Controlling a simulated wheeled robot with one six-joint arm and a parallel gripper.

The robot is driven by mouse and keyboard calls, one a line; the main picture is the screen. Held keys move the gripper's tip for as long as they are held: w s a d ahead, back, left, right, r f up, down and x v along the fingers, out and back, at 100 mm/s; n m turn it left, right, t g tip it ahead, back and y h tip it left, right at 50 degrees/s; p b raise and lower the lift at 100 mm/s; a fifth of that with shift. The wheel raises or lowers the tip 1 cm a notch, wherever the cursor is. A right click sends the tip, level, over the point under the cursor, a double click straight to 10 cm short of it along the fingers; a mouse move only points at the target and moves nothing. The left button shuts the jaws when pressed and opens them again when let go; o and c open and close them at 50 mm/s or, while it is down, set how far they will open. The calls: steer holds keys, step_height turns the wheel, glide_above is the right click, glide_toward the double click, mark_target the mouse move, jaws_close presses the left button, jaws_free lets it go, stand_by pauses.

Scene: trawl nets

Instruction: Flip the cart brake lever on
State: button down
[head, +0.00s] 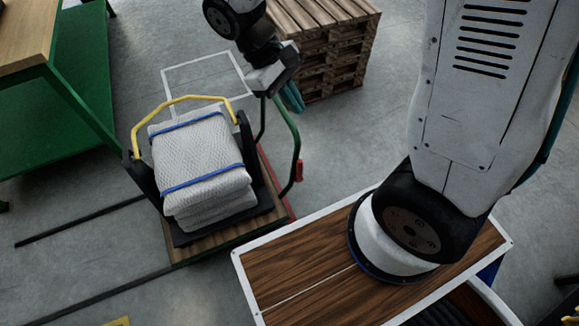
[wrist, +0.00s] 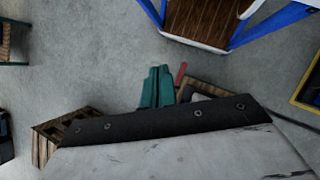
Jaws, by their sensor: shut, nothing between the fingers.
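The cart (head: 225,238) has a wooden deck and a green tube handle (head: 296,135) at its right side. A red lever-like part (head: 299,170) sits low on that handle, and I take it for the brake lever. A small red part (wrist: 181,73) also shows in the wrist view, just right of my fingertips. My gripper (head: 292,97) has teal fingers, shut and empty, beside the top of the handle. It stands above and behind the red part, apart from it in the head view. The fingers (wrist: 157,85) are together in the wrist view.
A pallet stack (head: 325,50) stands close behind my gripper. A green-framed workbench (head: 60,110) is at the left. Open concrete floor lies right of the cart.

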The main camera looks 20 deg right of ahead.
steer(key=w+a+f+n+h, duration=0.2)
steer(key=f, duration=0.6)
steer(key=w+a+f+n+h, duration=0.2)
steer(key=w+f+n, duration=0.1)
steer(key=f, duration=0.5)
steer(key=n+t, duration=0.4)
steer(key=n, duration=0.3)
glide_toward(297, 168)
steer(key=shift+h, duration=0.4)
steer(key=f, duration=0.1)
steer(key=d+f, duration=0.1)
steer(key=f, duration=0.1)
steer(key=d+f, duration=0.1)
steer(key=f, duration=0.1)
steer(key=shift+s+d, duration=0.1)
steer(key=shift+d, duration=0.7)
steer(key=shift+r, duration=0.1)
